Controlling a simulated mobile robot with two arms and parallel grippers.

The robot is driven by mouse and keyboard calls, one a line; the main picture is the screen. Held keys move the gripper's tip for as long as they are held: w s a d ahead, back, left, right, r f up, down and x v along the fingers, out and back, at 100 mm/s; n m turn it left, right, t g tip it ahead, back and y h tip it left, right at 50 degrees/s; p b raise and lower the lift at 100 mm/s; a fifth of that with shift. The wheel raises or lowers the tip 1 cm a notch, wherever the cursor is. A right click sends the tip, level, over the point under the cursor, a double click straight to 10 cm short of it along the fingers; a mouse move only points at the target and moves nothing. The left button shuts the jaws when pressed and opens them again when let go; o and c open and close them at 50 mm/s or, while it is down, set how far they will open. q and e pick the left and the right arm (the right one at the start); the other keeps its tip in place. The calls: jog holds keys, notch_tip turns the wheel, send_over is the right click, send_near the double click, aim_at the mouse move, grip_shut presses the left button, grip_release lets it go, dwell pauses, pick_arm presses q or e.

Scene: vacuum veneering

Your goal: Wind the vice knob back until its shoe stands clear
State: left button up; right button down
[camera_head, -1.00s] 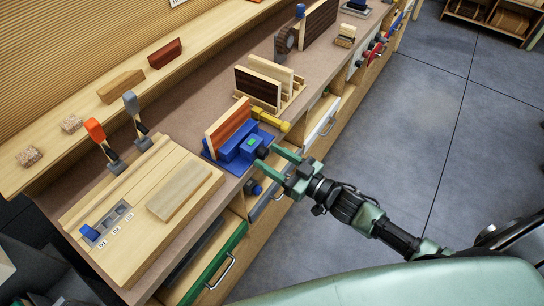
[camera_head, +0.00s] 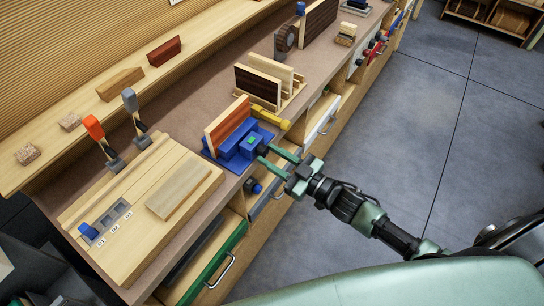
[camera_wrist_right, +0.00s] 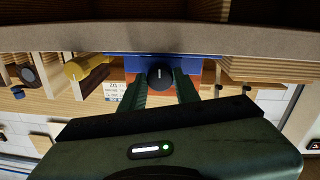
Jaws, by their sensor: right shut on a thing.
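The blue vice (camera_head: 236,153) stands at the bench's front edge. A reddish-brown board with a pale face (camera_head: 229,123) stands upright in it. Its dark round knob (camera_head: 261,150) faces the aisle and shows with a white mark in the right wrist view (camera_wrist_right: 160,75). My right gripper (camera_head: 264,154) is shut on the knob, one green finger on each side. The vice's shoe is not clearly visible, so I cannot tell whether it touches the board. My left gripper is not in view.
A yellow-handled tool (camera_head: 270,118) lies close behind the vice. A wooden rack with upright boards (camera_head: 258,88) stands farther along. A wooden platform (camera_head: 135,240) with a pale slat is at the left. A blue-capped item (camera_head: 252,186) sits below the vice. The aisle floor is clear.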

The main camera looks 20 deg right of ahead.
jog(key=n+b, duration=0.1)
jog(key=n, duration=0.4)
jog(key=shift+f+n+b, duration=0.1)
jog(key=shift+n+b, duration=0.2)
jog(key=shift+n, duration=0.1)
jog(key=n+y+b, duration=0.1)
jog(key=n+b, duration=0.1)
jog(key=n, duration=0.3)
jog(key=shift+d+n, duration=0.1)
jog(key=shift+n, duration=0.3)
jog(key=n+b, duration=0.3)
jog(key=n, duration=0.3)
jog(key=shift+w+n+y, duration=0.1)
jog(key=shift+n+y, duration=0.2)
jog(key=n+b, duration=0.2)
jog(key=n, duration=0.3)
jog(key=shift+d+n+g, duration=0.1)
jog(key=shift+n+g, duration=0.2)
jog(key=shift+g, duration=0.1)
jog(key=shift+b, duration=0.3)
jog(key=c, duration=1)
grip_release()
jog(key=shift+c, duration=0.2)
